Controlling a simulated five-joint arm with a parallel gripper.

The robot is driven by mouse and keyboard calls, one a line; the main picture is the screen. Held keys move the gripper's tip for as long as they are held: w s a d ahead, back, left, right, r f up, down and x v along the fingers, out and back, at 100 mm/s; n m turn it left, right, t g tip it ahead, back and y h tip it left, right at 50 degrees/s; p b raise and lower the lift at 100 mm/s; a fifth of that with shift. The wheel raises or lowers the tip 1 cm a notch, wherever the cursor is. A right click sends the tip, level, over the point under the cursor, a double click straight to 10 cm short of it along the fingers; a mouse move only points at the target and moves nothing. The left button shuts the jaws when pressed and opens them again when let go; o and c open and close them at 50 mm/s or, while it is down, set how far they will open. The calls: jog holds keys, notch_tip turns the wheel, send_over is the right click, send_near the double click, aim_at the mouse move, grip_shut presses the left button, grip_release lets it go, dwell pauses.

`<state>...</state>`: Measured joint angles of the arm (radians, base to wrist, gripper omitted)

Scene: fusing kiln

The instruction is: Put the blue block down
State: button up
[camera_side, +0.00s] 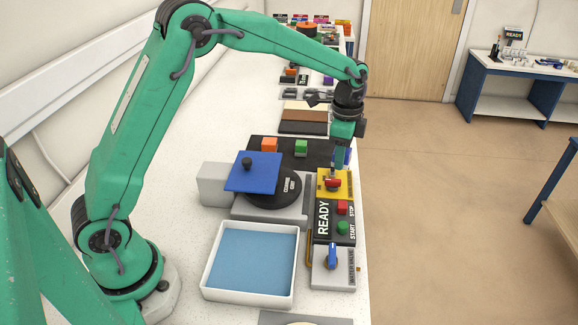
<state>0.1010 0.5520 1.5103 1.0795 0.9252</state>
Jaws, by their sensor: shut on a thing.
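My gripper (340,160) points down at the right end of a dark mat, just behind the yellow emergency-stop box. It is shut on the blue block (348,156), which shows only as a narrow strip beside the fingers. The fingers hide the rest of it, and I cannot tell whether its underside touches the mat.
The yellow box with a red button (333,183) stands close in front of my gripper. Nearby are a READY panel (323,217), a blue valve handle (332,257), a blue plate with a knob (252,177) and a white tray (208,280). The bench's right edge is close.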

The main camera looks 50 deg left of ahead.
jog(key=w+a+n, duration=0.2)
jog(key=w+a, duration=0.2)
jog(key=w, duration=0.4)
jog(key=shift+w+f+n, duration=0.35)
jog(key=shift+w+n, duration=0.05)
jog(key=w+a+f, duration=0.1)
jog(key=a+f, duration=0.1)
jog(key=a, duration=0.1)
jog(key=w+a+f, duration=0.2)
jog(key=a, duration=0.2)
jog(key=w+a+f, duration=0.1)
jog(key=a+f, duration=0.2)
jog(key=shift+w+a, duration=0.25)
jog(key=shift+a, duration=0.15)
jog(key=shift+f, duration=2.05)
jog(key=shift+f, duration=0.1)
jog(key=o, duration=0.9)
